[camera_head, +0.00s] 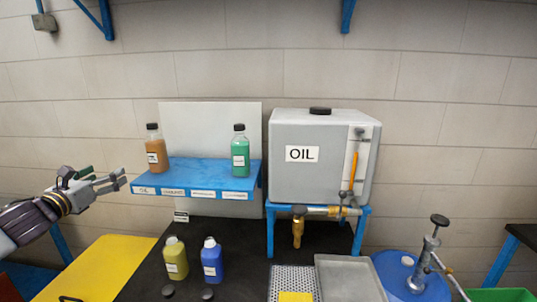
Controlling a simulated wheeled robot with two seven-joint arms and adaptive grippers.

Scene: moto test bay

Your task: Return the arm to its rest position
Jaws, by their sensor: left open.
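My left gripper (101,184) comes in from the left and is open and empty. Its fingertips are just left of the front left corner of the blue shelf (205,176), apart from the bottles. My right gripper is not in view. An orange-brown bottle (156,155) with a dark cap stands upright on the shelf's left side. A green bottle (240,158) with a black cap stands upright on its right side.
A grey OIL tank (290,184) stands on a blue frame. An olive-yellow bottle (175,262) and a blue bottle (212,264) stand on the dark bench below the shelf. A yellow panel (100,265) lies at lower left. A pump (430,245) stands at right.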

